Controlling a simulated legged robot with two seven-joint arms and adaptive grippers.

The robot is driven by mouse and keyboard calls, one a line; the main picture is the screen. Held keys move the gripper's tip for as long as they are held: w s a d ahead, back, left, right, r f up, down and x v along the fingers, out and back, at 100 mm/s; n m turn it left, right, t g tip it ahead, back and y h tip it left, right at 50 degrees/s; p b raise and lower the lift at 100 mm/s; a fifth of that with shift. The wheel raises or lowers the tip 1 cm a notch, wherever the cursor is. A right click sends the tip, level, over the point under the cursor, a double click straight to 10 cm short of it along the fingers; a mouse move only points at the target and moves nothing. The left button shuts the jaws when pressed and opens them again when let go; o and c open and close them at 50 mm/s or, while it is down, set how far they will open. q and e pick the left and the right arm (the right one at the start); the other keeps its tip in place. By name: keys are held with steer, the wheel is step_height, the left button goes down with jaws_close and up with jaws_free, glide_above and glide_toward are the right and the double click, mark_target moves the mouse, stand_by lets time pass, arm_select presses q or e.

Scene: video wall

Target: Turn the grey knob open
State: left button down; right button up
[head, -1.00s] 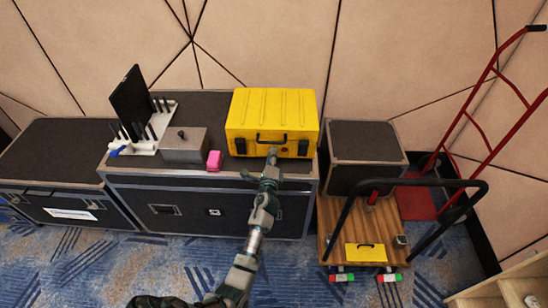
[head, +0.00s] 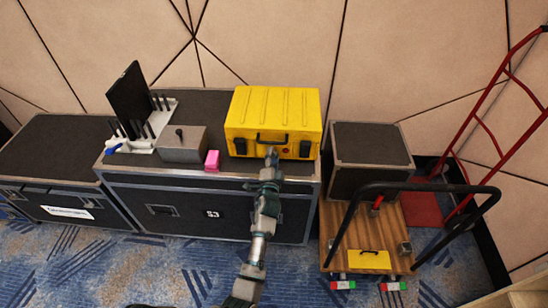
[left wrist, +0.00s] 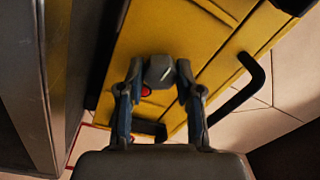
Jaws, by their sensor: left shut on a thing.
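A yellow case (head: 274,110) with a black handle and dark latches stands on the big black flight case. My left gripper (head: 271,156) is at the front face of the yellow case, just right of its handle. In the left wrist view the two fingers (left wrist: 158,75) close around a grey, many-sided knob (left wrist: 160,70) in front of the yellow face. In the head view the gripper mostly hides the knob. My right gripper is not in view.
A pink block (head: 212,159), a grey metal box (head: 181,144) and a white rack (head: 150,130) stand left of the yellow case. A cart with a black handle (head: 420,187) and a red hand truck (head: 492,135) stand to the right.

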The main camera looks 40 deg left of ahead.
arm_select(q)
steer(key=shift+a+f+n, duration=0.1)
steer(key=shift+f+n, duration=0.15)
steer(key=shift+n, duration=0.05)
steer(key=c, duration=0.8)
jaws_free()
steer(key=shift+o, duration=0.2)
steer(key=shift+a, duration=0.1)
steer(key=shift+s, duration=0.15)
steer(key=v, duration=1.1)
steer(key=shift+s+d, duration=0.25)
steer(key=shift+d, duration=0.05)
